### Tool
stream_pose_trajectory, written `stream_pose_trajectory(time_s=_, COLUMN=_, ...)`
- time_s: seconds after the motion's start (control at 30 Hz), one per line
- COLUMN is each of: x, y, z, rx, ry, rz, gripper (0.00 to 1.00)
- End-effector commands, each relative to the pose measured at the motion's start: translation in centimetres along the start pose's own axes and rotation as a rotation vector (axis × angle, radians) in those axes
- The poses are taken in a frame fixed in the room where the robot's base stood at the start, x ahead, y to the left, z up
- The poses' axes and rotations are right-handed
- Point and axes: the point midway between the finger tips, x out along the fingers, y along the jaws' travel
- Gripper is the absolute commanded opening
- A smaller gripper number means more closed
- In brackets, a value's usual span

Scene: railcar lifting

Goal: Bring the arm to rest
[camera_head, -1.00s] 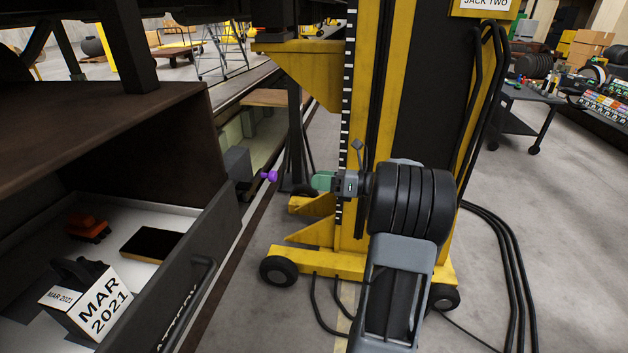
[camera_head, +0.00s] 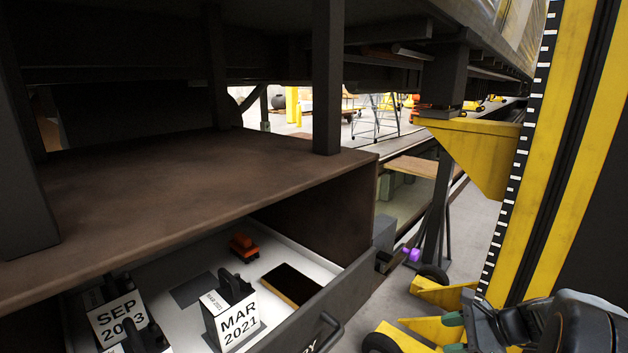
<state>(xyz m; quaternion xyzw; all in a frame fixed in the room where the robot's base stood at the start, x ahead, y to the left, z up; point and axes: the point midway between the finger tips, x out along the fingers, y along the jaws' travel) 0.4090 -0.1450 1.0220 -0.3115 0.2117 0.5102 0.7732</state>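My gripper (camera_head: 455,333) is at the lower right, in front of the yellow jack's base. Its two green fingertips show apart, one above the other, with nothing seen between them. The dark wrist of my arm (camera_head: 580,325) runs off the right and bottom edges. The gripper is right of the open drawer (camera_head: 330,312) and apart from it in the picture.
The drawer holds date-marked blocks (camera_head: 238,322), an orange model (camera_head: 243,246) and a dark flat box (camera_head: 292,285). A yellow jack (camera_head: 540,170) stands at right, its bracket (camera_head: 475,150) under the railcar. A purple knob (camera_head: 413,254) is beyond the drawer.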

Motion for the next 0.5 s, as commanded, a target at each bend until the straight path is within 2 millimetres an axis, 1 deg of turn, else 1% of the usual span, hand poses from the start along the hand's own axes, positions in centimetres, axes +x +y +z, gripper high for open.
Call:
stream_pose_trajectory(time_s=0.03, x=0.9, y=2.2, z=1.2, rx=-0.199, ry=0.101, rz=0.102, gripper=0.57)
stream_pose_trajectory(time_s=0.07, x=1.3, y=3.4, z=1.7, rx=-0.327, ry=0.159, rz=0.167, gripper=0.57)
stream_pose_trajectory(time_s=0.1, x=1.6, y=5.0, z=2.3, rx=-0.507, ry=0.233, rz=0.257, gripper=0.57)
stream_pose_trajectory(time_s=0.17, x=1.8, y=7.0, z=3.3, rx=-0.772, ry=0.325, rz=0.386, gripper=0.57)
stream_pose_trajectory(time_s=0.2, x=1.8, y=8.0, z=3.9, rx=-0.934, ry=0.376, rz=0.460, gripper=0.57)
stream_pose_trajectory(time_s=0.3, x=1.6, y=9.8, z=5.6, rx=-1.271, ry=0.473, rz=0.603, gripper=0.57)
stream_pose_trajectory(time_s=0.4, x=1.6, y=11.0, z=7.5, rx=-1.501, ry=0.539, rz=0.676, gripper=0.57)
stream_pose_trajectory(time_s=0.5, x=1.7, y=11.9, z=9.4, rx=-1.639, ry=0.571, rz=0.693, gripper=0.57)
